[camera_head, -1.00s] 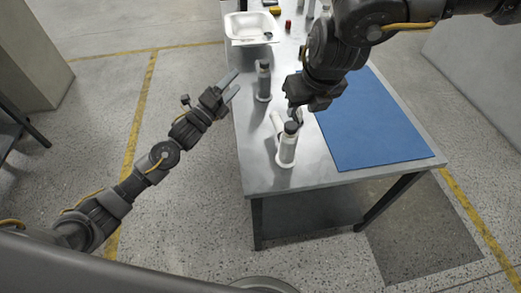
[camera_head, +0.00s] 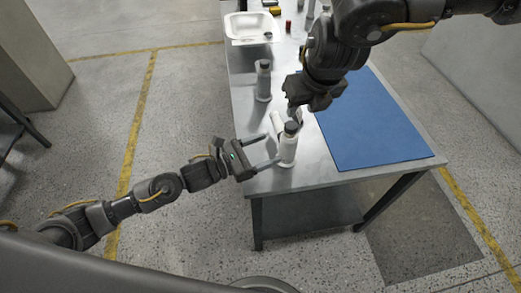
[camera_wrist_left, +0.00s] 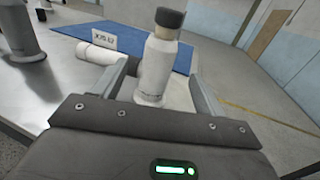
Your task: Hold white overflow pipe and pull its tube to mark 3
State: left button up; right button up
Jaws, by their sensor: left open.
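The white overflow pipe (camera_head: 288,150) stands upright near the table's front left edge, with a dark cap and a white side branch (camera_head: 277,123). My left gripper (camera_head: 272,148) is open, with its fingers reaching toward the pipe from the left. In the left wrist view the pipe (camera_wrist_left: 156,68) shows between the two open fingers (camera_wrist_left: 160,70), with no clear contact. My right gripper (camera_head: 291,112) points down just behind the pipe's cap, near the side branch. Its fingertips are partly hidden, so its grip is unclear. I cannot read any marks on the tube.
A similar grey pipe (camera_head: 263,82) stands farther back on the table and shows in the left wrist view (camera_wrist_left: 20,32). A blue mat (camera_head: 372,130) covers the table's right side. A white tray (camera_head: 232,30) and small items lie at the back. A small printed card (camera_wrist_left: 103,37) is behind the branch.

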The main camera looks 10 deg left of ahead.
aim_at(294, 138)
pick_arm(q)
jog(key=x, duration=1)
jog(key=shift+w, duration=0.1)
